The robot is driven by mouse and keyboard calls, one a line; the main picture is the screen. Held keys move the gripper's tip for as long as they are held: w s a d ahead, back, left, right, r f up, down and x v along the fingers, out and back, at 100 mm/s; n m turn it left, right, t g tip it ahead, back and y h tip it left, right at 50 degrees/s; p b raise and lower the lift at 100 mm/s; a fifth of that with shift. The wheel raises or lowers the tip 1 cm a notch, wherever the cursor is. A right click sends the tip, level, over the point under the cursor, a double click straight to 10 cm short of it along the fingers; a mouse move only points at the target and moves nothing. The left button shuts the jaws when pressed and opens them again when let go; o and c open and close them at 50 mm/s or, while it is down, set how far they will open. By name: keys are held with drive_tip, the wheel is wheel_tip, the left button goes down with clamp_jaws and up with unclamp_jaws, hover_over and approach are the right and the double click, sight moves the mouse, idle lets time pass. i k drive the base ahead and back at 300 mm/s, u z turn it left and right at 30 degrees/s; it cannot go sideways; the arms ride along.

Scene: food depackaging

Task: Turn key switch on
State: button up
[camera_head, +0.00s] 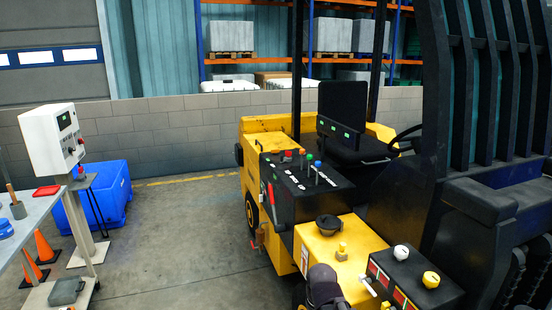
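A yellow console (366,237) on the vehicle carries a small yellow knob-like part (342,251) that may be the key switch; I cannot tell for sure. A black round cup-shaped part (328,224) sits behind it. A black box (408,287) to the right bears a white knob (401,253) and a yellow knob (431,279). A dark grey rounded part (325,286) at the bottom edge, in front of the yellow console, may be my gripper. No fingertips show clearly, and whether it touches anything is hidden.
A black lever panel (305,180) with coloured knobs stands behind the yellow console, near the seat (348,140). A dark ribbed structure (490,90) blocks the right side. A white control box (52,138) and a blue bin (108,190) stand at left. The middle floor is clear.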

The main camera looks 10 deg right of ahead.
sight(285, 160)
drive_tip(key=i, duration=1.15)
drive_tip(key=u, duration=0.1)
drive_tip(key=k, duration=0.55)
drive_tip(key=u, duration=0.5)
drive_tip(key=k, duration=0.8)
drive_tip(key=u, duration=0.6)
drive_tip(key=i, duration=1.45)
drive_tip(key=u, duration=0.05)
